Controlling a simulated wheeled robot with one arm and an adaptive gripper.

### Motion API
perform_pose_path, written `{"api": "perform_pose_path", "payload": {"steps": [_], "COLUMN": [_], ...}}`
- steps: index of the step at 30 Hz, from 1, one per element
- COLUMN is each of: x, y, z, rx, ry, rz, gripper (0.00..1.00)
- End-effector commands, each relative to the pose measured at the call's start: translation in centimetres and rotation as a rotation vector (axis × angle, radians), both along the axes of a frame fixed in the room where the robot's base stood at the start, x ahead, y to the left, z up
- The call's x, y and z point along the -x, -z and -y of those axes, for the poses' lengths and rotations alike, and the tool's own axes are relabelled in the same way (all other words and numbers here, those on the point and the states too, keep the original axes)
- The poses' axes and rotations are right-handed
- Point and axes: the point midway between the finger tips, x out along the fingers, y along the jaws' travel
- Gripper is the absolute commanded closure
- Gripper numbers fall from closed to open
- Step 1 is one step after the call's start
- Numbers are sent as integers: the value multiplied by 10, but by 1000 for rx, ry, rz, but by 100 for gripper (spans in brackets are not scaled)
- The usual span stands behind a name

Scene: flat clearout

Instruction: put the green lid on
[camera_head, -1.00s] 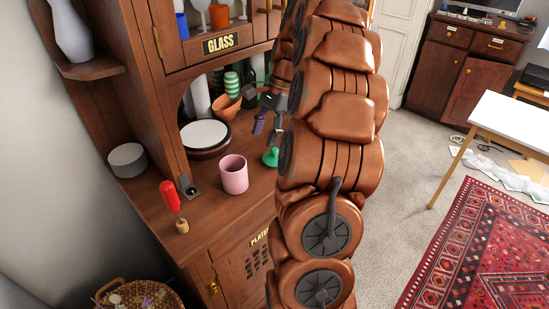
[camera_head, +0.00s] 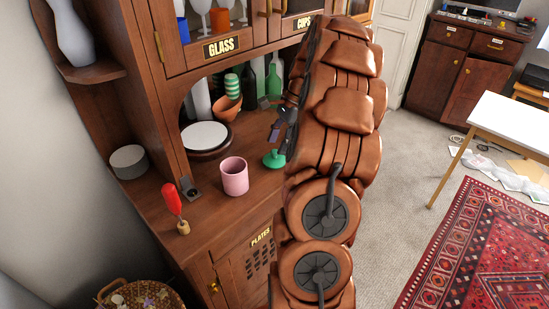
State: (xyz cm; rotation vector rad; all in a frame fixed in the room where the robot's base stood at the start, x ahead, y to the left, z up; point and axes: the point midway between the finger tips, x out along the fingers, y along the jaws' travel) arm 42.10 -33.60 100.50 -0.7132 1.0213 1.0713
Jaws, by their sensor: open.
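The green lid (camera_head: 274,159) lies on the wooden counter of the cabinet, close to my arm, with its small knob upward. A pink cup (camera_head: 234,176), open at the top, stands on the counter just left of the lid and apart from it. My gripper (camera_head: 277,128) is above and slightly behind the lid, with dark fingers pointing down, open and empty. My arm hides part of the gripper and the counter to the right.
A round white-topped stand (camera_head: 205,137), a terracotta bowl (camera_head: 227,107) and bottles (camera_head: 273,80) stand behind. A grey round box (camera_head: 129,161) is on the left shelf.

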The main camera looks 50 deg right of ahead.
Motion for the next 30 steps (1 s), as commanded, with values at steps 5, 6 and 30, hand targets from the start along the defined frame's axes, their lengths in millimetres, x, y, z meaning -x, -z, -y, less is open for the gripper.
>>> {"api": "perform_pose_path", "payload": {"steps": [5,6,30], "x": [-4,-4,-6], "y": [20,24,36], "z": [-6,-8,-11], "rx": [-3,-3,2], "ry": [-2,-2,0], "rz": [-4,-3,0], "gripper": [47,47,92]}}
